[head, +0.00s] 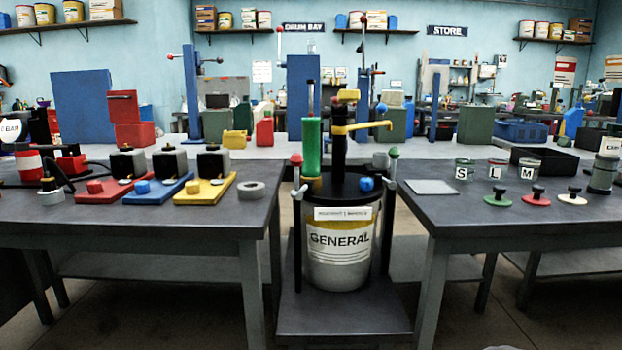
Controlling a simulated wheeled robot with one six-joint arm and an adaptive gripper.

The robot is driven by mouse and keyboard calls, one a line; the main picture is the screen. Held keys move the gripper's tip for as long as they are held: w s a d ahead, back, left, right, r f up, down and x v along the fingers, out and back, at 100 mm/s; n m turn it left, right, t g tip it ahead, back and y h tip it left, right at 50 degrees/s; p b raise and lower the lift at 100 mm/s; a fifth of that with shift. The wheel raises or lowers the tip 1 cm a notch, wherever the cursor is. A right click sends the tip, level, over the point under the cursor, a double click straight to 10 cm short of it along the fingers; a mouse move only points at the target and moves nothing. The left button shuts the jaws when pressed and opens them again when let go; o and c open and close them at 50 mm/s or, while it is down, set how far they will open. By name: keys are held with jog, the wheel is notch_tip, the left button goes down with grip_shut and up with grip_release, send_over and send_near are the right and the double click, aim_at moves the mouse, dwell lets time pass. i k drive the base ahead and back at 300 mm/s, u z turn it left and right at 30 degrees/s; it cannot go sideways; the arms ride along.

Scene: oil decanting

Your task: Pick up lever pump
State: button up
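A white drum labelled GENERAL (338,262) stands upright on a low dark stand between two tables. On its black top stands a tall black pump column (338,150) with a yellow spout (362,128) pointing right. Beside it on the left is a green upright cylinder (312,148) with a thin rod above. Either may be the lever pump; I cannot tell which. A blue knob (367,184) sits at the lid's front right. Side posts with a green knob and a red knob flank the drum. My gripper is not in view.
The left table (130,222) holds red, blue and yellow boards with black-and-grey blocks and a grey ring (251,191). The right table (470,220) holds a grey plate (432,187), jars marked S, L, M and coloured knobbed discs. A cluttered bench runs behind.

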aim_at(312, 130)
jog(key=u, duration=1.9)
jog(key=i, duration=1.45)
jog(key=z, duration=3.05)
